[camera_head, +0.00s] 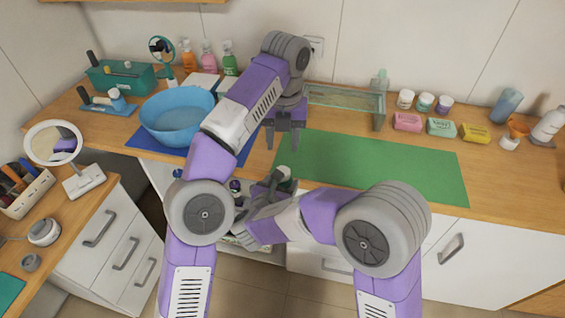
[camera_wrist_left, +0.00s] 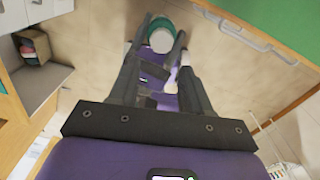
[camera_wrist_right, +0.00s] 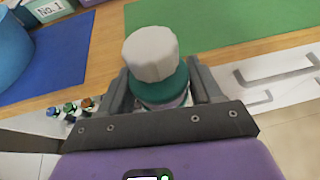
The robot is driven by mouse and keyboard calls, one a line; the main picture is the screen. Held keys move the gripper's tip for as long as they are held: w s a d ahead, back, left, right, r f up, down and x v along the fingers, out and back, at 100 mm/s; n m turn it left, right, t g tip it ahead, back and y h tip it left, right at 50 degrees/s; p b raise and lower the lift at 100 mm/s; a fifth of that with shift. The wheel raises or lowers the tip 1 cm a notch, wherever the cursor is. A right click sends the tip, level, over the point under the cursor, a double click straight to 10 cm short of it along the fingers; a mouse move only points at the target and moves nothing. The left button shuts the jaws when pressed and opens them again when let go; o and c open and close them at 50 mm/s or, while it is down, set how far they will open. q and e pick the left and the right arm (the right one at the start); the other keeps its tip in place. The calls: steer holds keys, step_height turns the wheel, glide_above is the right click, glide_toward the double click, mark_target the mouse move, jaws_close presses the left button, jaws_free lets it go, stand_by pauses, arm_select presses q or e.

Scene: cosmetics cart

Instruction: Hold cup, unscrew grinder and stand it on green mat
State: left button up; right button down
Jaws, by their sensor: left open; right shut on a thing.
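A piece with a pale faceted top, which looks like the grinder (camera_wrist_right: 150,53), sits on a dark green part that looks like the cup (camera_wrist_right: 160,88) in the right wrist view. My right gripper (camera_wrist_right: 160,95) is shut around the green part and holds the two upright, off the counter's front edge. In the head view the pale top (camera_head: 284,171) is small and partly hidden. My left gripper (camera_head: 283,143) is open and points down above and behind it. The left wrist view shows the pale top (camera_wrist_left: 162,41) between the open fingertips. The green mat (camera_head: 375,168) lies bare on the counter.
A blue bowl (camera_head: 178,122) stands on a blue mat (camera_head: 136,138) at the left. A glass shelf (camera_head: 345,97), jars (camera_head: 425,102) and soap boxes (camera_head: 441,128) stand behind the green mat. Below the counter, an opening with several small bottles (camera_wrist_right: 70,108) shows.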

mark_target(283, 171)
arm_select(q)
steer(key=shift+f, duration=5.1)
steer(key=shift+c, duration=0.5)
steer(key=c, duration=0.7)
steer(key=n, duration=0.3)
steer(key=shift+s+n, duration=0.1)
steer(key=shift+n, duration=0.3)
steer(key=o, duration=1.1)
steer(key=shift+o, duration=0.2)
steer(key=shift+r, duration=0.1)
